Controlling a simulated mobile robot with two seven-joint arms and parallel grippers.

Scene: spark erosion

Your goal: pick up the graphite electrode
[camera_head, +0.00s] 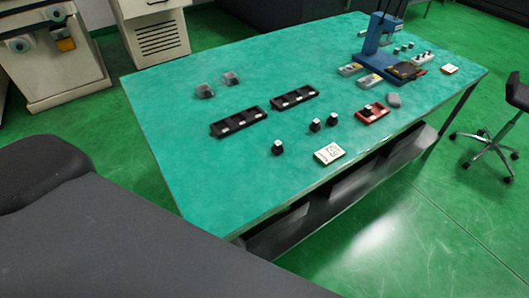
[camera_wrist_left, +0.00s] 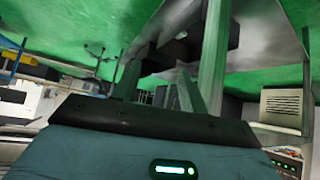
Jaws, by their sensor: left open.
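Several small dark blocks with pale tops stand on the green table (camera_head: 215,175) in the head view; they look like electrodes. One block (camera_head: 278,148) stands alone near the front, and two more, a middle block (camera_head: 314,125) and a right block (camera_head: 332,119), stand close together. I cannot tell which is the graphite electrode. My left gripper (camera_wrist_left: 172,75) shows in the left wrist view, open, with no electrode visible between its fingers. It is not visible in the head view, and its distance from the blocks cannot be told. My right gripper is in neither view.
Two black trays, a left tray (camera_head: 238,122) and a right tray (camera_head: 294,97), lie behind the blocks. A red tray (camera_head: 372,113), a white card (camera_head: 329,153) and a blue stand (camera_head: 374,42) are also on the table. The table's left part is mostly clear. A stool (camera_head: 490,138) stands right.

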